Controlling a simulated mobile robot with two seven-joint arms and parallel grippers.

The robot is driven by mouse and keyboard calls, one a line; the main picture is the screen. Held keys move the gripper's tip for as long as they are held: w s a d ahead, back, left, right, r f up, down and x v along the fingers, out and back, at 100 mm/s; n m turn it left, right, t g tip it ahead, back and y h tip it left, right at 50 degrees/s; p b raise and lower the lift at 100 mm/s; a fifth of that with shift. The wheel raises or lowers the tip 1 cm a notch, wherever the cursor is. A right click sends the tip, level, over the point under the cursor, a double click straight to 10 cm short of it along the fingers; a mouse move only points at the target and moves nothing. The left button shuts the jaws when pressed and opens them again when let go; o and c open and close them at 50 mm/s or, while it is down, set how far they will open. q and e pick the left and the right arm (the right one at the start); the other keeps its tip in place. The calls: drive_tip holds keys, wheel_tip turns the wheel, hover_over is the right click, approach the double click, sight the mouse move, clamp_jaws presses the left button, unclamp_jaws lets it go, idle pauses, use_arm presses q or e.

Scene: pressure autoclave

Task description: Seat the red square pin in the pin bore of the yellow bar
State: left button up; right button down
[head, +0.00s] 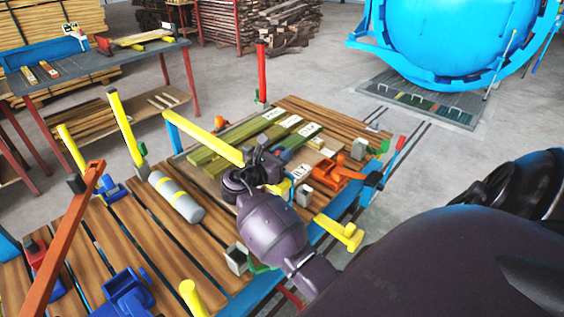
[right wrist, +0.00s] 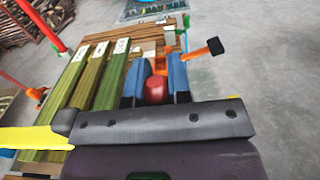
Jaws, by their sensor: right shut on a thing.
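My right gripper (head: 284,157) is over the slatted table in the head view, its fingers pointing away from me. In the right wrist view its blue fingers are shut on a red piece (right wrist: 155,90), which I take to be the red pin; only its rounded near end shows. A yellow bar (head: 205,137) runs from a blue post to beside the gripper, and a yellow bar also shows at the left edge of the right wrist view (right wrist: 32,138). Several yellow bars are in view; no pin bore can be made out. My left gripper is not in view.
Green-brown planks with white labels (head: 235,136) lie beyond the gripper. An orange clamp (head: 335,177) and a grey block (head: 304,194) are to its right. A grey cylinder (head: 176,197) lies to its left. A red post (head: 261,75) stands at the far edge.

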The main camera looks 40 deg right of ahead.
drive_tip(key=shift+f, duration=1.9)
drive_tip(key=c, duration=1.1)
unclamp_jaws()
drive_tip(key=shift+o, duration=0.2)
drive_tip(key=shift+r, duration=0.15)
drive_tip(key=shift+a, duration=0.25)
drive_tip(key=s+a, duration=0.1)
drive_tip(key=a, duration=1)
drive_tip(key=shift+a+b, duration=0.25)
drive_tip(key=shift+b, duration=0.1)
